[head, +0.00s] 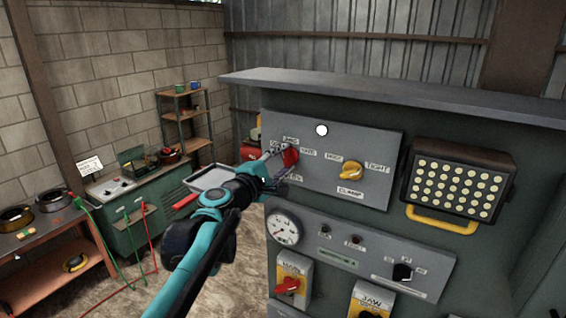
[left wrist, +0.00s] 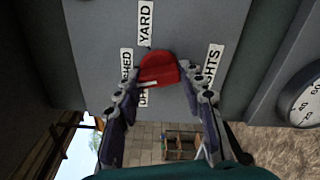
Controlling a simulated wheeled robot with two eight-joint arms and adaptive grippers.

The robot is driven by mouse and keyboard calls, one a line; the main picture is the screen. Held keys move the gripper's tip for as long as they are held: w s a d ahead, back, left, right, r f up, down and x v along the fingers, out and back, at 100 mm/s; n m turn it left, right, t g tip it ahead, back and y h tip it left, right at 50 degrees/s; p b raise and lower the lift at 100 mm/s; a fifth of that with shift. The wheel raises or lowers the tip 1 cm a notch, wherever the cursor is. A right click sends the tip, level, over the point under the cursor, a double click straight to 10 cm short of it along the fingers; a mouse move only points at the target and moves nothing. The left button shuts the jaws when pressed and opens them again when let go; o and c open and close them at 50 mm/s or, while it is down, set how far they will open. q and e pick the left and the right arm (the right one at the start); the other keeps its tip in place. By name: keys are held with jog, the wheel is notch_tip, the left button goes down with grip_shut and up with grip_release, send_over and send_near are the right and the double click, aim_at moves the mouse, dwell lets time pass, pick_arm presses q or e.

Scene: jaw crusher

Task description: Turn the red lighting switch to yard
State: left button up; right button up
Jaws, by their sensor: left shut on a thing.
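The red lighting switch (head: 290,157) is on the grey upper panel. In the left wrist view, the red knob (left wrist: 158,68) sits between my fingertips. The YARD label (left wrist: 145,23) is above it there, SHED (left wrist: 127,65) to its left, LIGHTS (left wrist: 213,65) to its right; a label below is partly hidden. In the head view, YARD (head: 309,151) is right of the knob. My left gripper (head: 280,163) reaches in from the left and is shut on the knob, one finger on each side (left wrist: 161,83). The knob's exact pointing direction is hard to tell. My right gripper is out of view.
A yellow CLAMP knob (head: 350,172) is right of the switch. A lamp with a yellow handle (head: 461,182) is further right. A gauge (head: 283,228) and lower switches are below. A green bench (head: 135,200) and shelf (head: 184,120) stand at the back left.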

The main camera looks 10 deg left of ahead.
pick_arm(q)
jog(key=m, duration=0.4)
jog(key=shift+m, duration=0.3)
jog(key=m, duration=0.3)
jog(key=shift+m+b, duration=0.4)
jog(key=m, duration=0.3)
jog(key=shift+d, duration=0.1)
jog(key=shift+s+m, duration=0.1)
jog(key=shift+m, duration=1.9)
jog(key=o, duration=1.2)
jog(key=shift+c, duration=0.2)
jog(key=shift+r, duration=0.1)
jog(key=v, duration=1.2)
